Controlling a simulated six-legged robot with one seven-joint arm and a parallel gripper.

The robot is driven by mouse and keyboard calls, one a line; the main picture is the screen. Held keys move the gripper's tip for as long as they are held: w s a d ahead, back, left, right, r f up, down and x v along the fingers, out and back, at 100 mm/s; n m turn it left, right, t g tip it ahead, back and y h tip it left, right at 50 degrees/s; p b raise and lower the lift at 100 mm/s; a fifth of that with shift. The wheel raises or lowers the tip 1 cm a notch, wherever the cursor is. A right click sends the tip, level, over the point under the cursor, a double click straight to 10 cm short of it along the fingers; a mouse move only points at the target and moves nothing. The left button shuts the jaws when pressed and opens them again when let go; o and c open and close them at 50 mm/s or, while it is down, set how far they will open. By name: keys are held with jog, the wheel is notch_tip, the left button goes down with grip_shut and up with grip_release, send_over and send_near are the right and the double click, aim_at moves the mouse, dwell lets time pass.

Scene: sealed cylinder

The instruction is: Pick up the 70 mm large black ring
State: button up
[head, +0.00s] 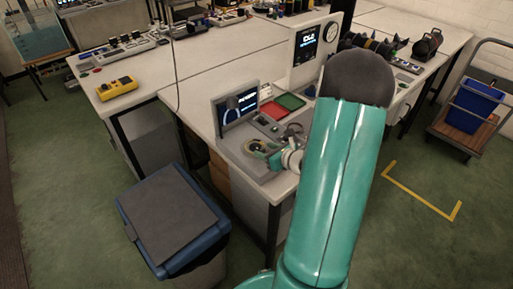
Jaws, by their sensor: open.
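My arm reaches over the bench, and its green link hides part of the work area. My gripper (280,160) shows small at the left side of that link, low over the grey work panel (232,146), and is open. Just left of it is a round fixture (261,147) with a greenish, pale rim; I cannot tell whether the gripper touches it. A dark round shape (293,131) lies just above the gripper and may be the large black ring, but it is too small to be sure.
A small screen (238,106) stands behind the panel. A tall unit with a gauge (315,50) rises behind. A lidded blue bin (172,220) stands on the floor at left.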

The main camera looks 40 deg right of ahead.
jog(key=shift+w+f, duration=0.1)
jog(key=shift+w, duration=0.2)
grip_shut()
